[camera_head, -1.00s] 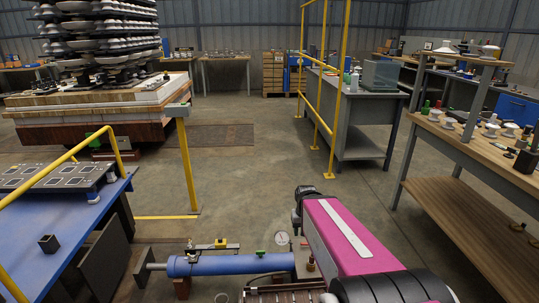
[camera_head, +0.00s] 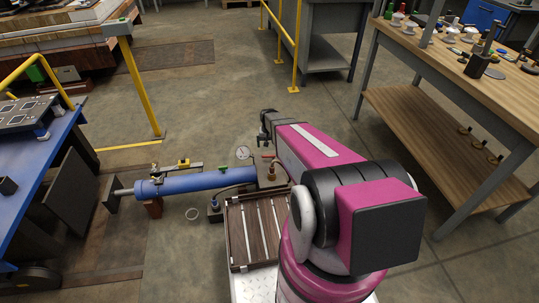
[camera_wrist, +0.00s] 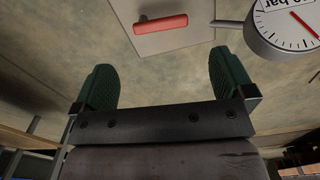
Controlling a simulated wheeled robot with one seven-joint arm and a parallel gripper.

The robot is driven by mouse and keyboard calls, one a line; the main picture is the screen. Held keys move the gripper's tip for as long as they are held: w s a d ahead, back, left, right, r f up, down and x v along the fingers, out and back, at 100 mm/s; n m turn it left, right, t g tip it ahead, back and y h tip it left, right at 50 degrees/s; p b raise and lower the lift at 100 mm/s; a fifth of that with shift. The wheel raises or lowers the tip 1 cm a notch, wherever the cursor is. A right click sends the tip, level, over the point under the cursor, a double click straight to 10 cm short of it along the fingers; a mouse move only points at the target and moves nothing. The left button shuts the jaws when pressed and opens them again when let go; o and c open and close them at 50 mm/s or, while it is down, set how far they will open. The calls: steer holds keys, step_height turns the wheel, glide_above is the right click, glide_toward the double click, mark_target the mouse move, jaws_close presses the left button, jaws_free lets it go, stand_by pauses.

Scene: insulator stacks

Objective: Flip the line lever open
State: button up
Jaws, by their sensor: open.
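A red lever handle (camera_wrist: 161,23) shows at the top of the wrist view, lying roughly crosswise over a flat grey plate (camera_wrist: 185,40). I take it to be the line lever. My gripper (camera_wrist: 163,78) has its two green-padded fingers spread wide, with nothing between them. The lever lies beyond the fingertips, between their lines, and does not touch them. In the head view my gripper (camera_head: 266,136) is a dark shape near the end of the blue cylinder (camera_head: 190,181); its fingers are hard to make out. A small red part shows just below it there.
A round pressure gauge (camera_wrist: 290,24) stands right of the lever in the wrist view; it also shows in the head view (camera_head: 243,152). A slatted dark tray (camera_head: 255,230) lies below the cylinder. A wooden workbench (camera_head: 450,70) stands right. Open floor lies behind.

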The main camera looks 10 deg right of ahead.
mark_target(269, 156)
step_height(269, 156, down, 8)
steer(key=shift+f, duration=0.15)
steer(key=shift+c, duration=0.3)
